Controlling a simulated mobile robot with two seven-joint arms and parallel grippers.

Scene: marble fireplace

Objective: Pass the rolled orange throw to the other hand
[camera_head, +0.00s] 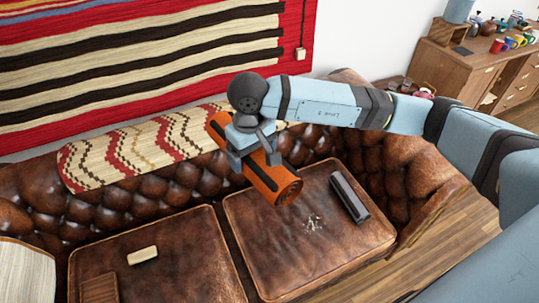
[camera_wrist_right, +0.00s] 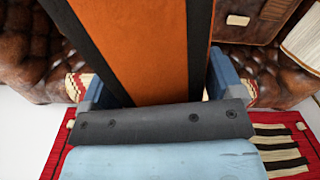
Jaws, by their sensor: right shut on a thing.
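The rolled orange throw (camera_head: 270,183) is a long orange roll with dark bands. My right gripper (camera_head: 252,155) is shut on it near its middle and holds it above the brown leather sofa, tilted, with its round end towards the lower right. In the right wrist view the throw (camera_wrist_right: 150,50) fills the space between the two blue fingers of the right gripper (camera_wrist_right: 160,85). My left gripper is in neither view.
The tufted sofa has two seat cushions (camera_head: 310,260). A dark grey bar (camera_head: 349,197), small pale bits (camera_head: 314,223) and a cream block (camera_head: 142,255) lie on them. A patterned blanket (camera_head: 130,155) covers the backrest. A wooden desk (camera_head: 480,65) with mugs stands at the upper right.

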